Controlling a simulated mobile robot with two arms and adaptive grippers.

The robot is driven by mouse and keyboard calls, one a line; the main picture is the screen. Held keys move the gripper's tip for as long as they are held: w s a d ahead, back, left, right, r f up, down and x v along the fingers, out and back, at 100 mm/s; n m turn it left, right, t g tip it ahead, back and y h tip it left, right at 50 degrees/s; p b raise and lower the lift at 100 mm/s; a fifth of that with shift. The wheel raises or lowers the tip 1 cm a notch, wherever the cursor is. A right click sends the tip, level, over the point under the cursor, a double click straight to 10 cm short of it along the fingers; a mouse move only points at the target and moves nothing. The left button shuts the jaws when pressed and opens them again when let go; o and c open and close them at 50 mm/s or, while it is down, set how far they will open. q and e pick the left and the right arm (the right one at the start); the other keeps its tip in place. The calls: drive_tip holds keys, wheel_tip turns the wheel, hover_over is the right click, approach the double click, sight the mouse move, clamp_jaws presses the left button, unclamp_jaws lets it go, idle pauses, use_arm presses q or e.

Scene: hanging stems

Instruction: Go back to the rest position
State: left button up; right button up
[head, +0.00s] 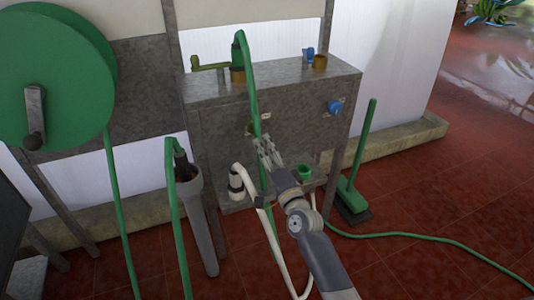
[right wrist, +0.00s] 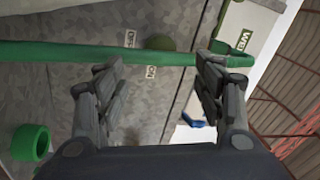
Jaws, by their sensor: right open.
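My right gripper (head: 265,148) is open in front of a grey cabinet (head: 290,97). A green hose (head: 251,85) hangs down from the cabinet's top past the gripper. In the right wrist view the two fingers of the gripper (right wrist: 160,75) stand wide apart with nothing clamped between them. The green hose (right wrist: 60,52) runs across that view at the fingertips, and the right finger overlaps it. I cannot tell whether finger and hose touch. My left gripper is not in view.
A blue valve knob (head: 334,107) sticks out of the cabinet front. A white curved pipe (head: 262,203) and a green cup-like ring (head: 304,172) sit below. A green hose reel (head: 55,75) stands left. Open red tiled floor (head: 430,205) lies right.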

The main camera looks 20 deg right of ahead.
idle(0.4)
